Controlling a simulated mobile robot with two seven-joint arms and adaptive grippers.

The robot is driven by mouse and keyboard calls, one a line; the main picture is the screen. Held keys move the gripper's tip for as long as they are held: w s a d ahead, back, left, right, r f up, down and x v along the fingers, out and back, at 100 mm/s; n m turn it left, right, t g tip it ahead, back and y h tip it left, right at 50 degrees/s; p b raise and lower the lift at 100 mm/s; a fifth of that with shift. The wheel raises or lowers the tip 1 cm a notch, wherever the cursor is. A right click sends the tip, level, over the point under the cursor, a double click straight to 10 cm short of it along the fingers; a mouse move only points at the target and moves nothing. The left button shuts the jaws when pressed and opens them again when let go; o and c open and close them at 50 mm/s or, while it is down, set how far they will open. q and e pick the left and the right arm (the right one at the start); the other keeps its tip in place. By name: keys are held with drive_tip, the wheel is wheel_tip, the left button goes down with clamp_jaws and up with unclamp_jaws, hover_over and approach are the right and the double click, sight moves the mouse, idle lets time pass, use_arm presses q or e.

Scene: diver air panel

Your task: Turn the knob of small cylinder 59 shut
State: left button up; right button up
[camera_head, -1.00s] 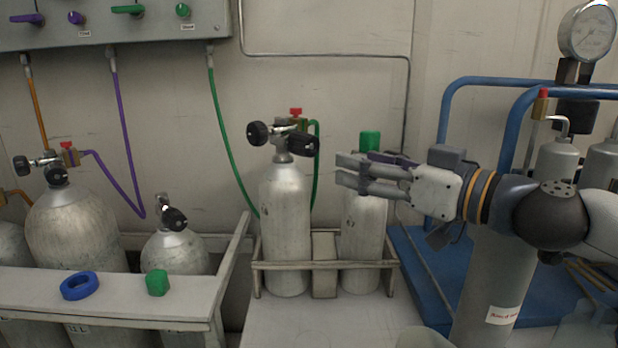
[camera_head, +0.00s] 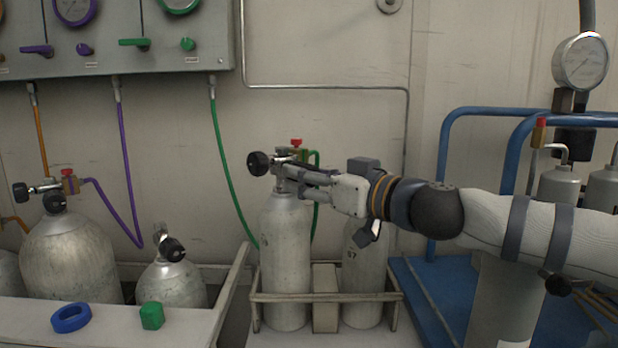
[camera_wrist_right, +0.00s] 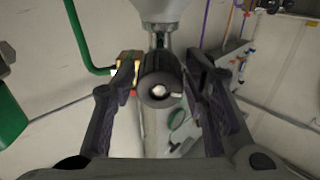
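A small grey cylinder (camera_head: 285,250) stands upright in the left place of the wooden rack; I see no number on it. Its valve has a black knob (camera_head: 258,163) on the left and another on the right, which my right gripper mostly hides in the head view. In the right wrist view this black knob (camera_wrist_right: 161,84) faces me, between the fingers. My right gripper (camera_wrist_right: 163,80) is open, with a finger on either side of the knob; whether they touch it I cannot tell. In the head view the gripper (camera_head: 292,178) reaches in from the right. My left gripper is not in view.
A second cylinder (camera_head: 362,275) stands right of it, partly behind my gripper. A green hose (camera_head: 225,160) hangs from the wall panel (camera_head: 120,62). Another small cylinder (camera_head: 172,284) stands left, behind a ledge with a blue ring (camera_head: 71,317) and green cap (camera_head: 151,316).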

drive_tip(key=c, duration=0.6)
drive_tip(key=shift+o, duration=0.2)
